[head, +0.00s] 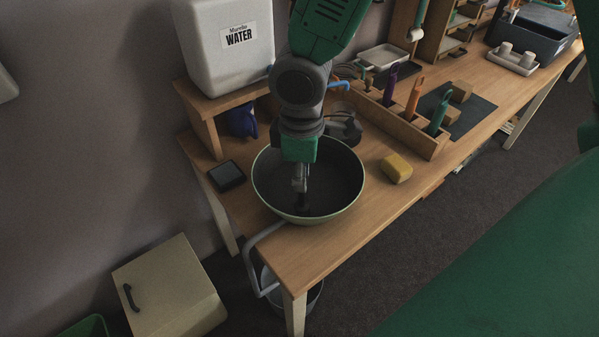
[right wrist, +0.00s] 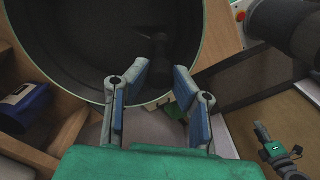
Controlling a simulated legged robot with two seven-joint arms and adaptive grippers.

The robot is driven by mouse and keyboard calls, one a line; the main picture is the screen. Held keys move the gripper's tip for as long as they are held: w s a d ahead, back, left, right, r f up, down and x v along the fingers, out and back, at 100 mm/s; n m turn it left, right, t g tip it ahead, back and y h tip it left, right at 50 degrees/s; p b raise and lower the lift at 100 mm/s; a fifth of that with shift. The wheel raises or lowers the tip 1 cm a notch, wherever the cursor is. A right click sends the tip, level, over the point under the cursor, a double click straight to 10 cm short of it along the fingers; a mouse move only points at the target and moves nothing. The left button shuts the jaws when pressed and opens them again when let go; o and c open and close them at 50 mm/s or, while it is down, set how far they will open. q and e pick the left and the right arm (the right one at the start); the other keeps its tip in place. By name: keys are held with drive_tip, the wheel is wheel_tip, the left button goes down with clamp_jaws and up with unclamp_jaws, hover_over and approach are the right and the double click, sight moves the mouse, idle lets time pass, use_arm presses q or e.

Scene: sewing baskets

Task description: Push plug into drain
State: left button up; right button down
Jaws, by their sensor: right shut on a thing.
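The basin (head: 340,180) is a round, dark-lined bowl with a pale green rim, set on the near left end of the wooden bench. My right gripper (head: 300,186) reaches down into it from above and is shut on the dark plug (head: 304,204), low against the basin's floor. In the right wrist view the fingers stand either side of the plug (right wrist: 160,50), which is dark against the dark basin (right wrist: 85,45). The drain cannot be made out, so I cannot tell whether the plug is over it. My left gripper is not in view.
A yellow sponge (head: 397,168) lies right of the basin, and a small black dish (head: 227,176) lies left. A white water container (head: 225,45) stands on a wooden riser behind. A wooden rack (head: 400,123) with coloured tools is further right. A grey pipe (head: 252,262) hangs below the bench edge.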

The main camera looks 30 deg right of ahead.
drive_tip(key=shift+d, duration=0.35)
drive_tip(key=shift+d+p, duration=0.1)
drive_tip(key=shift+p, duration=0.3)
drive_tip(key=shift+f+b, duration=0.6)
drive_tip(key=shift+f, duration=0.5)
drive_tip(key=c, duration=1.3)
unclamp_jaws()
